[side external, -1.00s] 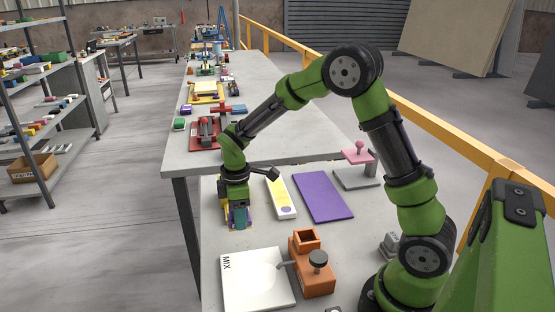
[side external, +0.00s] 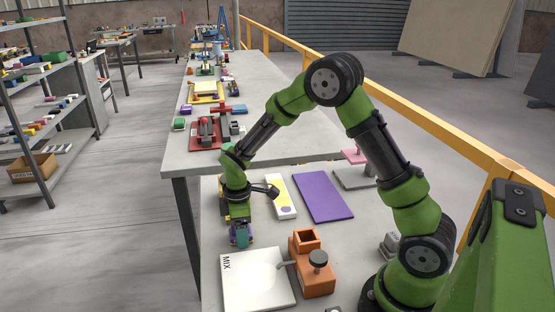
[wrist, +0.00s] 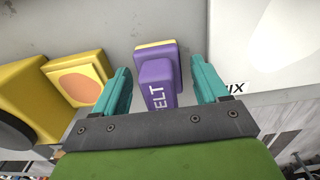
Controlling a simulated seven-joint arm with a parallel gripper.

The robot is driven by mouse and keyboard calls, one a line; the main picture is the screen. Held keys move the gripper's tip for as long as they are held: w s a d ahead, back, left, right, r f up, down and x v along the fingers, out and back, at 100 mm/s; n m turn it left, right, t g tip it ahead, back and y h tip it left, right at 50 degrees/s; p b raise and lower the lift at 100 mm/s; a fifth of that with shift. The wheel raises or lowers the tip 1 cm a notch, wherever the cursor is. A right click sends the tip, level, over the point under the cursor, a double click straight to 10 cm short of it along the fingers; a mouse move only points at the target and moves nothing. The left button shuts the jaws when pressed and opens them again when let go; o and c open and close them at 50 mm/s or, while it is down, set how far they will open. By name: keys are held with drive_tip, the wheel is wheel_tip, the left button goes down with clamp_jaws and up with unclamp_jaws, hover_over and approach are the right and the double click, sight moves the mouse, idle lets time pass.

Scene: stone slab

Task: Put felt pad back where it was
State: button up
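In the wrist view, the felt pad (wrist: 157,75) is a purple block lettered FELT with a yellow strip along its far edge. It lies between the two teal fingers of my gripper (wrist: 160,66), with a visible gap on each side, so the gripper is open around it and not touching it. In the side view, my gripper (side external: 240,238) is low over the slab, just behind the white MIX board (side external: 258,282). Only a little purple shows beside the fingers there, and the gripper hides most of the pad.
A yellow block with an orange disc (wrist: 82,84) lies left of the pad in the wrist view. An orange holder with a black knob (side external: 313,275), a white and yellow strip (side external: 281,190) and a purple mat (side external: 322,197) stand to the right. The slab's left edge is close.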

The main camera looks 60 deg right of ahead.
wheel_tip(320, 180, up, 11)
drive_tip(key=s+a+r+m+t+y, duration=0.1)
drive_tip(key=s+a+r+m+t, duration=0.1)
drive_tip(key=s+r+m, duration=0.4)
drive_tip(key=s+a+r+m+t+y, duration=0.1)
drive_tip(key=s+r+m+t, duration=0.4)
drive_tip(key=s, duration=0.7)
drive_tip(key=shift+a+r+m, duration=0.55)
drive_tip(key=shift+r+m, duration=0.2)
drive_tip(key=shift+m, duration=0.25)
